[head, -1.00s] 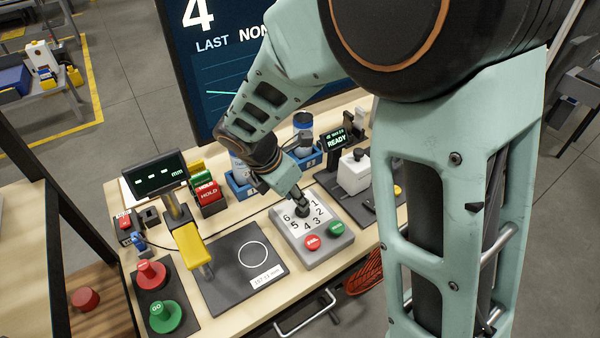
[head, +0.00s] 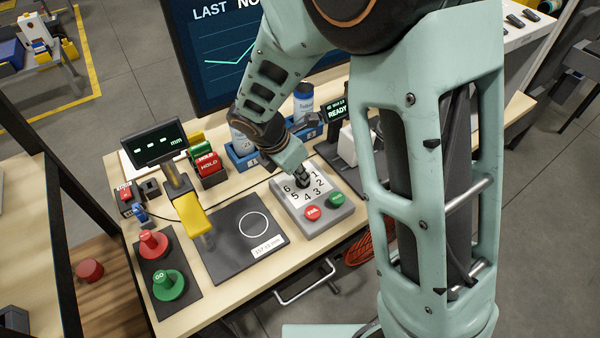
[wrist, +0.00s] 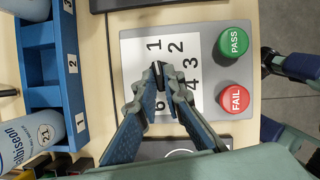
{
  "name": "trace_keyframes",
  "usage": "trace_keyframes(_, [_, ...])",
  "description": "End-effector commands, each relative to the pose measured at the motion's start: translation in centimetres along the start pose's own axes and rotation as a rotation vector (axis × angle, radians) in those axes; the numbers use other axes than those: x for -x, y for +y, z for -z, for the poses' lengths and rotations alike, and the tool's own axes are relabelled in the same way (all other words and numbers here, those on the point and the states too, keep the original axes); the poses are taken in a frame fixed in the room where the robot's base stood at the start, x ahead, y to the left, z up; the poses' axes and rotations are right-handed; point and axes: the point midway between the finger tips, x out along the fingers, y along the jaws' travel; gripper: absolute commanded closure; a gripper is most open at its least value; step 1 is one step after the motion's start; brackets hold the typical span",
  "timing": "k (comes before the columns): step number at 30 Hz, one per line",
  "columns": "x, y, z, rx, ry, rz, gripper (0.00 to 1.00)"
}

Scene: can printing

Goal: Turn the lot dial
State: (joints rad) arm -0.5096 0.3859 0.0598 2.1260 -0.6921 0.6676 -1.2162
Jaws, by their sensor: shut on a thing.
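The lot dial is a small dark knob (wrist: 158,72) on a white plate numbered 1 to 6. The plate is on a grey box (head: 297,221) with a red FAIL button (head: 312,213) and a green PASS button (head: 336,200). My gripper (head: 303,182) points down at the middle of the plate and is shut on the dial. In the wrist view the fingertips (wrist: 160,78) close around the knob between the numbers. The fingers hide most of the knob and part of the plate, so I cannot tell which number it points to.
Blue bins (head: 243,161) with spray cans stand behind the box. A READY display (head: 336,111) stands behind right.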

Motion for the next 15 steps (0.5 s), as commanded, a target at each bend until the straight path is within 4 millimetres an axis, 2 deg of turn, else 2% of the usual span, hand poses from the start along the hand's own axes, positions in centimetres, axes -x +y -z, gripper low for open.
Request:
trace_keyframes(8, [0.01, 0.03, -0.03, -0.022, 0.000, 0.010, 1.00])
trace_keyframes(15, [-0.01, 0.20, -0.09, -0.130, -0.001, 0.055, 1.00])
